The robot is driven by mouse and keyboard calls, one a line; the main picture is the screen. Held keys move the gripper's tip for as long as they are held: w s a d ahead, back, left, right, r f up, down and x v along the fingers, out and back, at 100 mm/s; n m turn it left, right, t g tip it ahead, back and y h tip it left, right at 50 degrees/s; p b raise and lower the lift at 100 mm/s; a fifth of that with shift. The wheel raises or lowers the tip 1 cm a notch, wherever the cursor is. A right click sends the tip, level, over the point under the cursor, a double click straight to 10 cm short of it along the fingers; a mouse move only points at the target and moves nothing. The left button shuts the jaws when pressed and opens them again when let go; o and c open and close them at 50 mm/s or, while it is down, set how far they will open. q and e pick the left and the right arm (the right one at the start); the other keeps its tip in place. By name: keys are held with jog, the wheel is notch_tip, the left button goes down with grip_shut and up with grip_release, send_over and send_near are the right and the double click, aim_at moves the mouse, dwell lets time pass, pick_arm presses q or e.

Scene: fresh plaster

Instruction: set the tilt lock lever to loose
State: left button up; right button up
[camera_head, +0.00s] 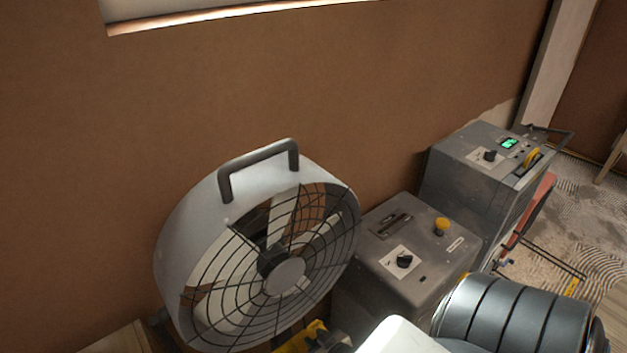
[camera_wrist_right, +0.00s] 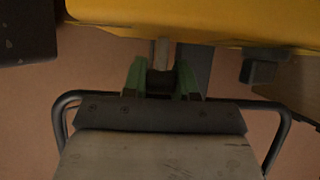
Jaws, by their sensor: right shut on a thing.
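The fan (camera_head: 285,277) is a pale grey drum with a dark wire grille and a handle on top, tilted in the head view. Part of its yellow stand (camera_head: 300,338) shows below the drum. A yellow surface also fills the top of the wrist view (camera_wrist_right: 200,22). My right gripper (camera_wrist_right: 161,78) is just below that surface, its green fingers shut on a narrow part, seemingly the tilt lock lever (camera_wrist_right: 160,53). Most of the lever is hidden, and its setting cannot be read. In the head view the gripper is largely hidden at the bottom edge. My left gripper is out of view.
A grey box (camera_head: 380,275) with a black knob and yellow button stands right of the fan. A taller grey unit (camera_head: 465,165) with a green display stands behind it. The brown wall (camera_head: 300,90) is close behind the fan. Floor shows at the far right.

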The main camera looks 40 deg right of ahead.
jog(key=shift+s+a+f+t+b, duration=0.15)
jog(key=shift+s+t+b, duration=0.2)
jog(key=shift+t+b, duration=0.4)
jog(key=shift+s+d+f+t+b, duration=0.1)
jog(key=shift+s+t+b, duration=0.2)
jog(key=shift+t+b, duration=0.45)
jog(key=o, duration=0.9)
jog(key=shift+s, duration=0.1)
jog(key=v, duration=1)
jog(key=shift+s+a+r+b, duration=0.15)
jog(key=shift+s+a+b, duration=0.1)
jog(key=shift+s+b, duration=0.05)
